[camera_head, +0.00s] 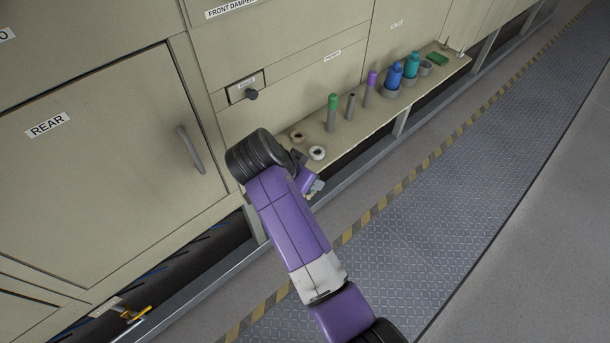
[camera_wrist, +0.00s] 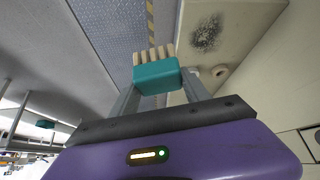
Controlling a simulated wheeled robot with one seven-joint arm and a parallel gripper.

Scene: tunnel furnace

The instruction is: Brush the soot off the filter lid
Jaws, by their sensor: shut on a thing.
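My gripper (camera_wrist: 158,92) is shut on a brush (camera_wrist: 156,75) with a teal handle block and pale bristles, seen in the wrist view. The bristles point away from the gripper, toward the top of that view. A dark, speckled soot patch (camera_wrist: 207,33) lies on a beige flat surface (camera_wrist: 240,20), up and to the right of the brush. The bristles look apart from the soot in the picture. I cannot tell for certain whether this surface is the filter lid. In the head view my arm hides most of the gripper and brush.
A shelf (camera_head: 350,142) along the furnace holds rings, a green-topped post (camera_head: 332,112), a purple-topped post (camera_head: 371,88), blue (camera_head: 394,76) and teal (camera_head: 411,66) bottles and a green block (camera_head: 436,59). A REAR door handle (camera_head: 190,150) sticks out at left. The walkway (camera_head: 450,190) is clear.

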